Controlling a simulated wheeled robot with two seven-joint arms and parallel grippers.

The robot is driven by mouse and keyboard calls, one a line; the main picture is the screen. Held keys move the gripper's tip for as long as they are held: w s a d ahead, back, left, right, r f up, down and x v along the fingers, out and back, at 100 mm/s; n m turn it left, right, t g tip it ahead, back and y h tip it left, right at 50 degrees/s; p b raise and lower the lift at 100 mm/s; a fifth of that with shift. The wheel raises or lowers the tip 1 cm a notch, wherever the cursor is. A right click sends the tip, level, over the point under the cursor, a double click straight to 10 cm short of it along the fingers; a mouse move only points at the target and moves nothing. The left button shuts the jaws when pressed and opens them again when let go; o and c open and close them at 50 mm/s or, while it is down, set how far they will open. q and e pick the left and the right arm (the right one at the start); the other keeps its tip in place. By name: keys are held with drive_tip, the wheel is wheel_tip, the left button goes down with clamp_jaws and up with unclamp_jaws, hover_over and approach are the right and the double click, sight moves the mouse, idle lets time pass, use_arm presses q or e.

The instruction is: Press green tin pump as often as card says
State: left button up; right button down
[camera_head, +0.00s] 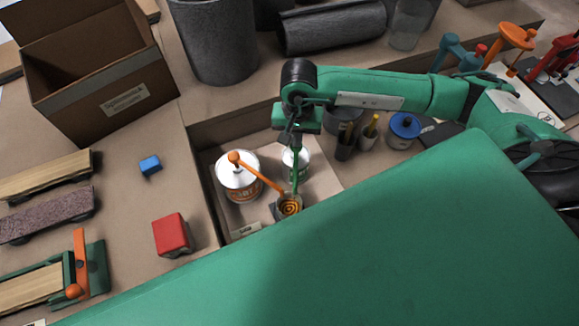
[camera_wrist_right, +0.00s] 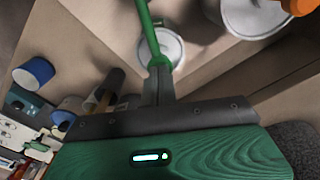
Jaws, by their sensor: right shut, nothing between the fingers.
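The green pump's tin (camera_head: 302,161) is white-lidded and stands in a shallow tray (camera_head: 322,192). Its green lever runs from the top towards a small cup with orange rings inside (camera_head: 289,206). My right gripper (camera_head: 297,137) is shut and empty, pointing down over the pump top. In the right wrist view the fingertips (camera_wrist_right: 159,80) are at the green knob (camera_wrist_right: 159,62) above the white lid (camera_wrist_right: 165,50); I cannot tell whether they touch. A small pale card (camera_head: 245,230) is at the tray's front edge; its writing is unreadable. My left gripper is out of view.
An orange-pump tin (camera_head: 238,178) stands left of the green one, its lever reaching the cup. Brush pots (camera_head: 346,140) and a blue-lidded container (camera_head: 404,126) stand right. A red block (camera_head: 172,235), blue block (camera_head: 150,165) and open box (camera_head: 100,85) are left.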

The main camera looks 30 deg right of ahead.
drive_tip(key=shift+r+p, duration=0.65)
drive_tip(key=shift+r, duration=0.75)
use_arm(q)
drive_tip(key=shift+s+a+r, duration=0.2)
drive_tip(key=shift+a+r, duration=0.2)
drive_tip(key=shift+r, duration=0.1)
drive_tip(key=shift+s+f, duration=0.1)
